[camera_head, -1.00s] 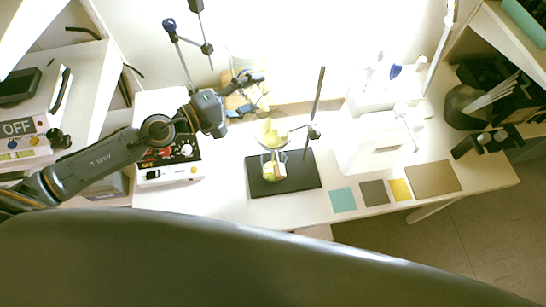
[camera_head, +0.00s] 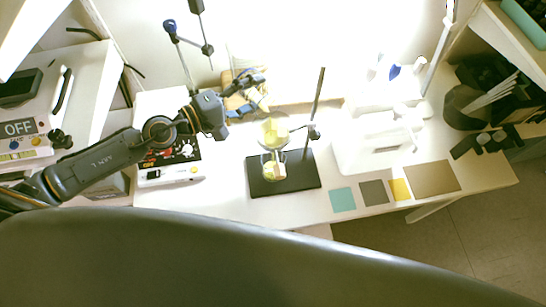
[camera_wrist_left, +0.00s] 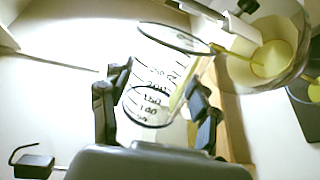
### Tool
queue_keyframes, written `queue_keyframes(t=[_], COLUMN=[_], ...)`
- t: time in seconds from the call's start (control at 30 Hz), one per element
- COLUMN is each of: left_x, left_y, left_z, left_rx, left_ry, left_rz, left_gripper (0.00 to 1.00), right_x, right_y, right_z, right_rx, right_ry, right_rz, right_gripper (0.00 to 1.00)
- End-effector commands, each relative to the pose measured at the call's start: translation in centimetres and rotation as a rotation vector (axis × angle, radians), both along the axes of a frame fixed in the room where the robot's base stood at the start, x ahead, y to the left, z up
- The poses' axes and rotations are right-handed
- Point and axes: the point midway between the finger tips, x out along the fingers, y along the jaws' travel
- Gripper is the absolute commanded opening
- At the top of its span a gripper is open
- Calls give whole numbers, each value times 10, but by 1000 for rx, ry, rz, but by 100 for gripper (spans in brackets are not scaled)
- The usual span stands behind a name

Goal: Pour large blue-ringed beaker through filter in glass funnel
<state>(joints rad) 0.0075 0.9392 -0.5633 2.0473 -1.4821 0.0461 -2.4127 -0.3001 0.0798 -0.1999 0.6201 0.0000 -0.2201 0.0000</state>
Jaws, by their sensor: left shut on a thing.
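My left gripper (camera_head: 258,94) is shut on a clear graduated beaker with dark rings, left of the glass funnel. In the left wrist view, the beaker (camera_wrist_left: 160,75) sits between the finger pads and is tipped toward the funnel. Yellow liquid lies along its lower side and runs out at the lip. The glass funnel (camera_head: 275,131), with a pale filter inside, holds yellow liquid; it also shows in the left wrist view (camera_wrist_left: 290,30). A glass vessel (camera_head: 272,170) with yellow contents stands below it. My right gripper is not in view.
The funnel's stand has a black base (camera_head: 305,180) and an upright rod (camera_head: 318,95). A hotplate-like device (camera_head: 170,165) is under my left arm. A white box-like device (camera_head: 375,145) stands to the right. Flat coloured squares (camera_head: 343,199) lie along the front edge.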

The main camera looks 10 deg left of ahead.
Motion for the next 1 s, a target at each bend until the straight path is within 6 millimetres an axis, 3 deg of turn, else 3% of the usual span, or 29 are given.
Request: queue_keyframes(t=[1.0], left_x=[-1], left_y=[-1], left_z=[3], left_rx=[33], left_ry=[-31], left_rz=[0], left_gripper=[22], right_x=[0], right_y=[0], right_z=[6], right_rx=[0], right_ry=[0], right_rz=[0], right_gripper=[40])
